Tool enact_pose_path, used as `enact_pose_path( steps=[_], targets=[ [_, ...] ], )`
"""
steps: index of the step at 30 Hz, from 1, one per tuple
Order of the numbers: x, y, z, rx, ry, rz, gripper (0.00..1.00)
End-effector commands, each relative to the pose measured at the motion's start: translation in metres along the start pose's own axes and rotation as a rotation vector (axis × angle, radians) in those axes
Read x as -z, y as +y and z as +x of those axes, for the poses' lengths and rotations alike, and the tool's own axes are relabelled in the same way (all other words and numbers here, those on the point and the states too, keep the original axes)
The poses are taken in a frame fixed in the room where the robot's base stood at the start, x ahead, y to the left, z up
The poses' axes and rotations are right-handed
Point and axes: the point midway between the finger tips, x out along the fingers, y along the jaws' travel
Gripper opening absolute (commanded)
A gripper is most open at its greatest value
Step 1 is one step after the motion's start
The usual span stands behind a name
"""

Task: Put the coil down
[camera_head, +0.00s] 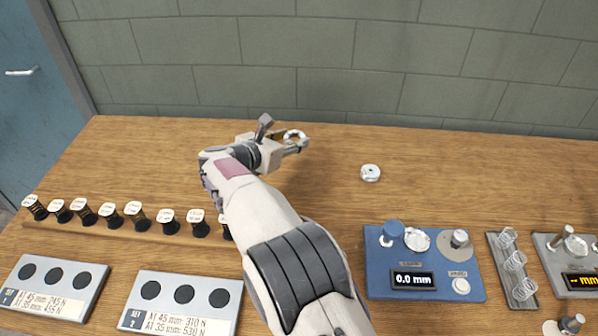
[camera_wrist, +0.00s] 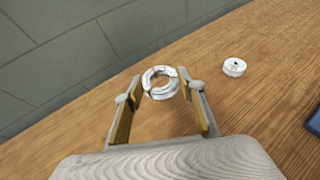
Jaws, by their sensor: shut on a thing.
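A small white wire coil (camera_wrist: 159,95), shaped like an open ring, sits between my gripper's fingertips (camera_wrist: 161,86) in the wrist view. Both fingers press at its sides, so my gripper is shut on it. In the head view my gripper (camera_head: 292,141) is over the back of the wooden table, and the coil (camera_head: 304,135) shows at the fingertips. I cannot tell exactly how high the coil is above the table.
A white round spool-like piece (camera_head: 370,173) lies on the table (camera_head: 430,190) to the right. A blue gauge unit (camera_head: 424,287), a grey rack with springs (camera_head: 513,268) and a row of dark springs on a strip (camera_head: 110,218) stand nearer. The back right is mostly clear.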

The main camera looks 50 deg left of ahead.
Motion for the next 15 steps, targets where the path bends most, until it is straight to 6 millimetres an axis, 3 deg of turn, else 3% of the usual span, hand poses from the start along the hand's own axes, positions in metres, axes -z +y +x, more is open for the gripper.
enact_pose_path(
  steps=[15],
  targets=[
    [-0.001,-0.014,-0.001,0.013,-0.002,0.007,0.12]
  ],
)
